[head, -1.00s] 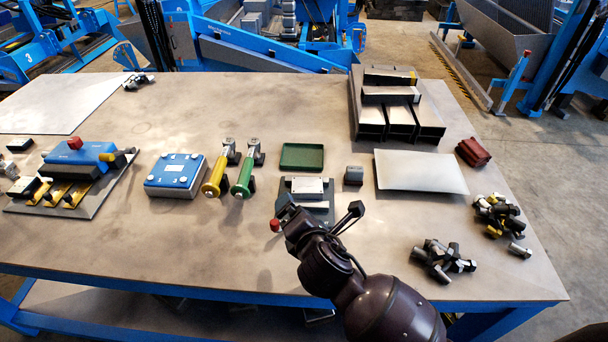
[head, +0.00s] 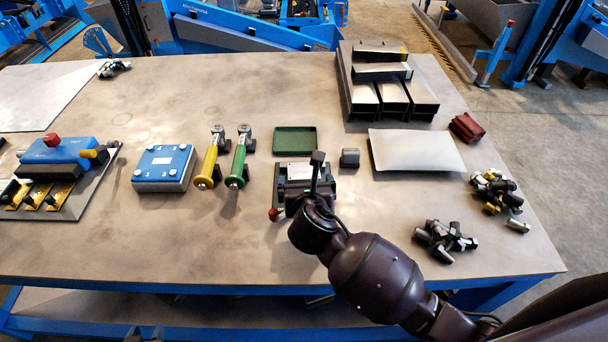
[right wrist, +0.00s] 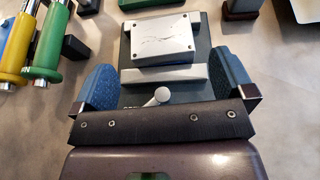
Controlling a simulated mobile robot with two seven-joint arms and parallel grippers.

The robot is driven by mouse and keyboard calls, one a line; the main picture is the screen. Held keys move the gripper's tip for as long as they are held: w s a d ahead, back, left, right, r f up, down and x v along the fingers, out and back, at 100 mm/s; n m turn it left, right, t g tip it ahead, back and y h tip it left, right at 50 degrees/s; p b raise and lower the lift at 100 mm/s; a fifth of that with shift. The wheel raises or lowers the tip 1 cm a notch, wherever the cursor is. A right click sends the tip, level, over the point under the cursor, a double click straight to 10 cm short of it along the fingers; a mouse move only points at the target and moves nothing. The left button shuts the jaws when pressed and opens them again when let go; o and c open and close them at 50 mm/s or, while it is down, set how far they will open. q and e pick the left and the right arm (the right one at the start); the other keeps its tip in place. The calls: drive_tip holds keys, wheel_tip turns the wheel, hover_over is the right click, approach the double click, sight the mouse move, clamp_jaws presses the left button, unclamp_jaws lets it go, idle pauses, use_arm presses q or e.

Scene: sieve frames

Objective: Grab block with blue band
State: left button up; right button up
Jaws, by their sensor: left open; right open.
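A small grey block (head: 350,157) stands on the table right of the black fixture; I see no blue band on it. Its lower part shows at the top of the right wrist view (right wrist: 240,9). I cannot pick out a block with a blue band. My right gripper is open and empty, its two blue fingers (right wrist: 165,62) spread on either side of the fixture with a silver plate (right wrist: 160,40). In the head view my right wrist largely covers the gripper over this fixture (head: 296,172). My left gripper is not in view.
A green tray (head: 295,141), yellow (head: 207,165) and green (head: 239,165) handled tools and a blue-topped box (head: 163,166) stand nearby. A pale sheet (head: 415,151) and rectangular tubes (head: 392,92) lie right. Dark fittings (head: 443,240) sit front right.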

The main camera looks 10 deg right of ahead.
sight(304, 171)
drive_tip(key=shift+x, duration=3)
drive_tip(key=shift+c, duration=0.2)
drive_tip(key=c, duration=1)
